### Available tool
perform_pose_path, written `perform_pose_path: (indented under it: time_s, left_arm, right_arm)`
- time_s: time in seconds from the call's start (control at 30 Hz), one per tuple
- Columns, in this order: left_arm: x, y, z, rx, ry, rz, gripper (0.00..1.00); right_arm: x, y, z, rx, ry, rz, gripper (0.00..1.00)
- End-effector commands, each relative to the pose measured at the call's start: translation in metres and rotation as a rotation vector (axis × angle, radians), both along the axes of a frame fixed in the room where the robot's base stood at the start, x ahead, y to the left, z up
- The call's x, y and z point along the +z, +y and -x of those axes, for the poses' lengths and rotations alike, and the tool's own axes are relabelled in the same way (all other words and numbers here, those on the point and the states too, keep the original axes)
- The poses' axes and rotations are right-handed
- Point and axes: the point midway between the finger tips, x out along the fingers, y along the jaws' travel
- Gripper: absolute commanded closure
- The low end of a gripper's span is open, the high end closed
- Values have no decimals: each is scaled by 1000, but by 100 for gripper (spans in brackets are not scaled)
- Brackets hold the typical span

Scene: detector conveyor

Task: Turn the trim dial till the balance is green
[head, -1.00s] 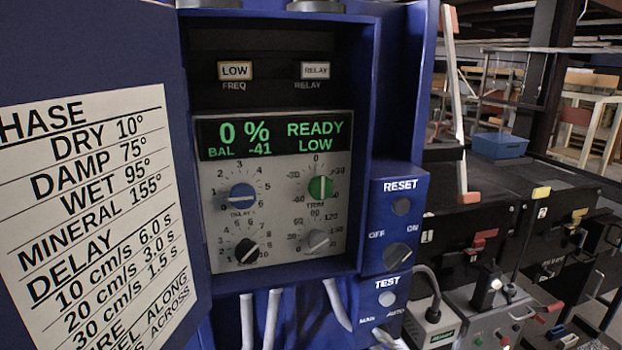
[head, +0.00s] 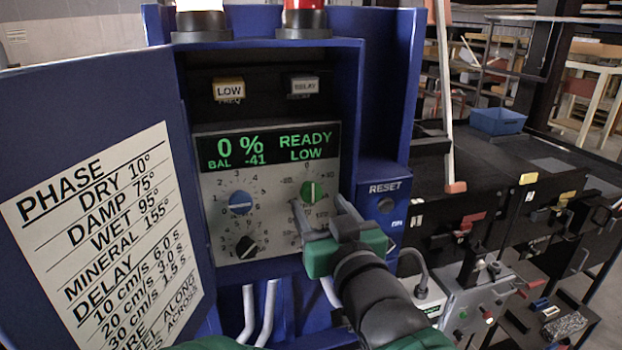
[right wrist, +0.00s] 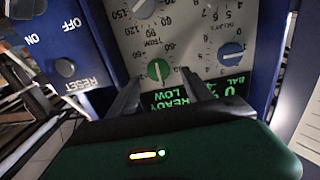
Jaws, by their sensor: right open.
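The trim dial is a green knob (head: 313,191) with a pale pointer line standing about upright, at the upper right of the grey control panel (head: 217,228). The display (head: 267,148) above reads 0 %, BAL -41, READY LOW in green letters. My right gripper (head: 321,209) is open in front of the panel, just below the trim dial. In the right wrist view, which is upside down, the green knob (right wrist: 158,70) appears between the two open fingertips (right wrist: 160,76). No finger visibly touches it. My left gripper is not in view.
A blue delay knob (head: 240,202) and a black knob (head: 247,247) sit on the left of the panel. A grey knob (right wrist: 143,8) is near the trim dial. The open door with a phase chart (head: 95,220) stands left. A reset box (head: 384,180) juts out at right.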

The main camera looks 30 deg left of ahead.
Motion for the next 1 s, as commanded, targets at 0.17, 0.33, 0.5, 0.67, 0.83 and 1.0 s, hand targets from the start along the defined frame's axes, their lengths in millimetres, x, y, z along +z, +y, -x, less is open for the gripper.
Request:
perform_pose_path:
  time_s: [0.17, 0.33, 0.5, 0.67, 0.83, 1.0]
  left_arm:
    - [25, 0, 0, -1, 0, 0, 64]
    - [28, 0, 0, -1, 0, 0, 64]
    - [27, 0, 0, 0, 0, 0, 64]
    - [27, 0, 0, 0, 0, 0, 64]
    - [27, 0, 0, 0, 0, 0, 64]
    - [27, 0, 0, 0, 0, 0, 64]
  right_arm:
    - [3, 28, -24, -1, 0, 4, 42]
    - [-1, 41, -32, 0, 0, 4, 42]
    - [-2, 41, -31, 0, 0, 4, 42]
    - [-2, 40, -31, -1, 0, 4, 56]
    - [-1, 38, -31, 0, 0, 3, 78]
    - [-1, 37, -30, -1, 0, 3, 100]
